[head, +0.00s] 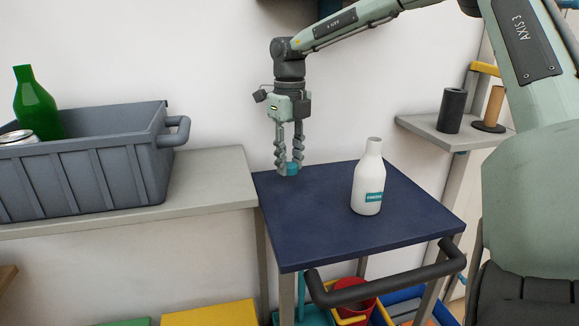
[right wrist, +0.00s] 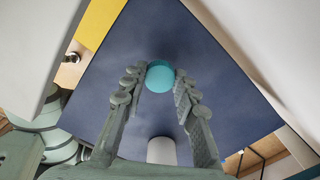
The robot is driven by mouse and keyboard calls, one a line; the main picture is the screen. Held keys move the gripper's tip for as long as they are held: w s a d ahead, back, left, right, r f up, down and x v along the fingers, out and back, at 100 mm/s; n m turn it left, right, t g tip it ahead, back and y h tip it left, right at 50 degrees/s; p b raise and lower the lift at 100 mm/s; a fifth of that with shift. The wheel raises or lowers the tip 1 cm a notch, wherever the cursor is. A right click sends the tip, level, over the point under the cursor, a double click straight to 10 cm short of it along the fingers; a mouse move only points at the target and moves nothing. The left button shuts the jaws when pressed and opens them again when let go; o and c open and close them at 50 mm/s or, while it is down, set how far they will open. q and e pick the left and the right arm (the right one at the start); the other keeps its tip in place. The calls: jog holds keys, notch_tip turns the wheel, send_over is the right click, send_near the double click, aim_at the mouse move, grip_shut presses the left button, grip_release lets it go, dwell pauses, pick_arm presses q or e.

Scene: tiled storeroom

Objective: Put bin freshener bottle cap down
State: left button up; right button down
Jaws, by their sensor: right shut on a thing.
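The bin freshener bottle cap is a small teal disc-like cap (head: 290,169) at the far left part of the blue table top (head: 335,235). My right gripper (head: 289,166) points down and is shut on the cap. In the right wrist view the cap (right wrist: 159,77) sits between the fingertips, over the blue surface. I cannot tell whether the cap touches the table. The white bin freshener bottle (head: 368,182) stands upright and uncapped on the table, to the right of the gripper. Its white top (right wrist: 161,150) shows in the right wrist view. My left gripper is not in view.
A grey crate (head: 110,175) with a green bottle (head: 36,105) and a can (head: 17,137) stands on a grey counter (head: 215,180) at left. A small shelf (head: 440,135) with a dark cylinder (head: 452,110) is at right. The table's front part is clear; a dark handle (head: 390,274) runs along its front.

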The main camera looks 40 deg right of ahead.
jog(key=shift+f, duration=1.05)
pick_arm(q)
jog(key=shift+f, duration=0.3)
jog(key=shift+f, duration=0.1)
pick_arm(e)
jog(key=shift+f, duration=0.1)
jog(key=shift+f+b, duration=0.15)
jog(key=shift+b, duration=0.15)
jog(key=shift+f, duration=0.15)
jog(key=c, duration=1.2)
grip_release()
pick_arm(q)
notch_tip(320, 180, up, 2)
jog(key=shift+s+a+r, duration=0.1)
